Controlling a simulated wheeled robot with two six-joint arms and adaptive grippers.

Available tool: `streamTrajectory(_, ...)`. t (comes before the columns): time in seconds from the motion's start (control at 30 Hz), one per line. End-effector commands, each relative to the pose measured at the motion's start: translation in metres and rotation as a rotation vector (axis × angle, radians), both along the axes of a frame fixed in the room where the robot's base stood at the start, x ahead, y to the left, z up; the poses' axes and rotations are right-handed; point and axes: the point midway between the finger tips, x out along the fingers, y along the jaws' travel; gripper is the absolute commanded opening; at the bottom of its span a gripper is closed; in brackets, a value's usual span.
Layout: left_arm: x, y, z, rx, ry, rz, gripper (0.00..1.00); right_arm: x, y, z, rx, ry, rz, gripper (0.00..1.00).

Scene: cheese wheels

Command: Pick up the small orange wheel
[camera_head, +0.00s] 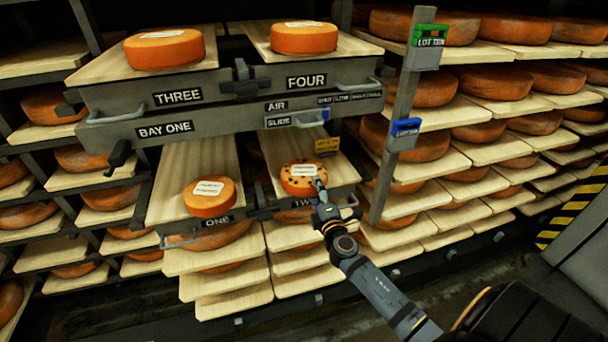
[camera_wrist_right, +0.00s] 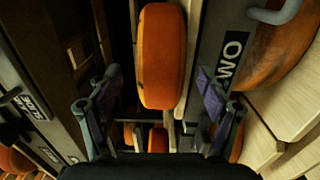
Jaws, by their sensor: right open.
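An orange wheel with dark spots and a white label (camera_head: 300,180) lies on the board marked TWO in the head view. A plain orange wheel with a white label (camera_head: 210,197) lies on the board marked ONE. Both look smaller than most wheels on the racks. My right gripper (camera_head: 321,192) is at the front right edge of the spotted wheel, partly covering it. In the right wrist view an orange wheel (camera_wrist_right: 161,58) stands centred ahead, in the gap between the open fingers (camera_wrist_right: 158,78). Contact cannot be told. My left gripper is not in view.
Wheels lie on upper boards THREE (camera_head: 165,50) and FOUR (camera_head: 304,38). The grey beam marked BAY ONE (camera_head: 165,129) runs above the lower boards. A grey post (camera_head: 398,110) with a green LOT TEN tag stands right of board TWO. Loaded racks fill both sides.

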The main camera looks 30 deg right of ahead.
Motion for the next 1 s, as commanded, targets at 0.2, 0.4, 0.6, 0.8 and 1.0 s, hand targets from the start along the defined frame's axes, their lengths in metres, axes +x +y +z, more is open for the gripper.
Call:
streamTrajectory(0.2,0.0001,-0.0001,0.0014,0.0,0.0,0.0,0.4,0.0146,-0.0039,-0.0015,0.001,0.002,0.0,0.78)
streamTrajectory(0.4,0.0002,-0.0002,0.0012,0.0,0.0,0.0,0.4,0.0141,-0.0039,-0.0017,0.001,0.002,0.0,0.7)
streamTrajectory(0.6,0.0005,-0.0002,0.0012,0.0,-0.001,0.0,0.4,0.014,-0.004,-0.0017,0.001,0.002,0.0,0.43)
streamTrajectory(0.8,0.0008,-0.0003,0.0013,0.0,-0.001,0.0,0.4,0.0137,-0.004,-0.0019,0.001,0.002,0.0,0.16)
streamTrajectory(1.0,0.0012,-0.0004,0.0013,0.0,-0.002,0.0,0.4,0.0137,-0.004,-0.0021,0.001,0.003,0.0,0.0)
